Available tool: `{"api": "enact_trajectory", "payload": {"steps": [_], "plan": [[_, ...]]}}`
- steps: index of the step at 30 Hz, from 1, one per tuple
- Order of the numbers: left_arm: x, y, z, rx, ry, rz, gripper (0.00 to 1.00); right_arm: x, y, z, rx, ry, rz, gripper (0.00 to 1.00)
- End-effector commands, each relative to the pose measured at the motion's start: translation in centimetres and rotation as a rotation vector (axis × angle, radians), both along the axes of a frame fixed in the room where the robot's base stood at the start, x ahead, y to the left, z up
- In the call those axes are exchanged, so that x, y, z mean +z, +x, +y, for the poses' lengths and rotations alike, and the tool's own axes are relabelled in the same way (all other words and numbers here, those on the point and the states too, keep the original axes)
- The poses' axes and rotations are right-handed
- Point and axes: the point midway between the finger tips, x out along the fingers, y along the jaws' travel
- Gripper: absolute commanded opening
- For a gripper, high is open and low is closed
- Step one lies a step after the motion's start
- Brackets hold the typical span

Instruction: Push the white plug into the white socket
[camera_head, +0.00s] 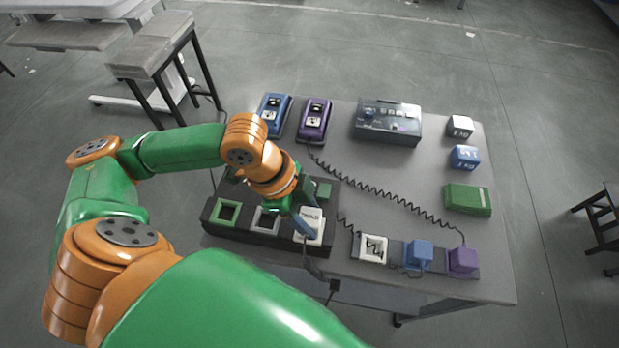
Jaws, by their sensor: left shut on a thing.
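The white plug (310,220), with dark lettering on its face, is at the right end of the long black block (213,224) near the table's left front. My left gripper (301,214) is shut on it from the left side. The block has a green-framed opening (228,211) and a grey-framed opening (265,219) to the left of the plug. The plug covers the place at the right end, so the white socket there is largely hidden. I cannot tell how deep the plug sits. My right gripper is not in view.
A strip at the front right holds an empty white frame (373,247), a blue plug (418,254) and a purple plug (462,260). A coiled black cord crosses the table (400,170). Blue (273,114) and purple (314,120) units and a dark box (387,121) stand at the back.

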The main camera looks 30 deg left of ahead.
Motion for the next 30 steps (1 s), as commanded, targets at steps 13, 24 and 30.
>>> {"api": "enact_trajectory", "payload": {"steps": [13,24,30], "plan": [[-0.7,0.0,0.0,0.0,0.0,0.001,0.01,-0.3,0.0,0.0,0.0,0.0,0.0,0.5],[-1.3,0.0,0.0,0.0,0.0,0.001,0.01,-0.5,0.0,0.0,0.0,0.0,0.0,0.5],[-1.3,0.0,0.0,0.0,-0.001,0.0,0.01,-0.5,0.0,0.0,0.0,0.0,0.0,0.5]]}}
